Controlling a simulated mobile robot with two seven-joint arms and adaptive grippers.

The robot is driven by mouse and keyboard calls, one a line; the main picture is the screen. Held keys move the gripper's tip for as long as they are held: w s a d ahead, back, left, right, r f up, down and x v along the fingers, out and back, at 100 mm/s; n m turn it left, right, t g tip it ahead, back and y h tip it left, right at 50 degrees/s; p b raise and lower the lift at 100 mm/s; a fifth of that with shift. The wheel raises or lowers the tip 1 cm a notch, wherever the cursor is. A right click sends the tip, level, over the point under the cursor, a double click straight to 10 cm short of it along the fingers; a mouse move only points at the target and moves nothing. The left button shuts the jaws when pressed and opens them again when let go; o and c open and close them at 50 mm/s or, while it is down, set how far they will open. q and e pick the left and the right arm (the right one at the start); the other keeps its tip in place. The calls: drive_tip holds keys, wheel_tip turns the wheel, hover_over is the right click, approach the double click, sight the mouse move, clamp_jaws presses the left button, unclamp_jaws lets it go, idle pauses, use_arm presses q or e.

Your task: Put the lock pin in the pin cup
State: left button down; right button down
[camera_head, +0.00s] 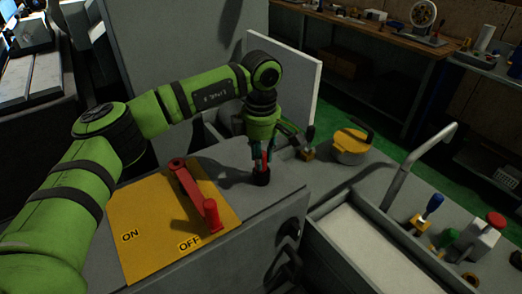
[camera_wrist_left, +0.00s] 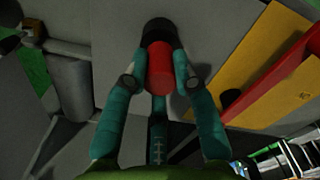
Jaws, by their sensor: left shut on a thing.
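The red lock pin (camera_head: 265,160) is upright between the teal fingers of my left gripper (camera_head: 263,163). In the wrist view the fingers are shut on both sides of the red pin (camera_wrist_left: 160,68). A short black round cup (camera_head: 261,179) stands on the grey machine top directly below the pin. It also shows in the wrist view (camera_wrist_left: 157,32), just past the pin's far end. The pin's lower end is hidden, and I cannot tell whether it is inside the cup or only above it. My right gripper is not in view.
A yellow ON/OFF plate (camera_head: 140,222) with a red lever (camera_head: 190,192) lies left of the cup. A yellow round lidded pot (camera_head: 350,150) is to the right. A grey tray (camera_head: 350,245) and several coloured-handled tools are at the lower right.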

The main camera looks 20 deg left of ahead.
use_arm(q)
drive_tip(key=shift+f, duration=0.1)
drive_tip(key=c, duration=1)
unclamp_jaws()
drive_tip(key=shift+r, duration=0.4)
wheel_tip(320, 180, up, 12)
drive_tip(key=b, duration=0.3)
drive_tip(key=shift+f+b, duration=0.2)
drive_tip(key=shift+b, duration=0.15)
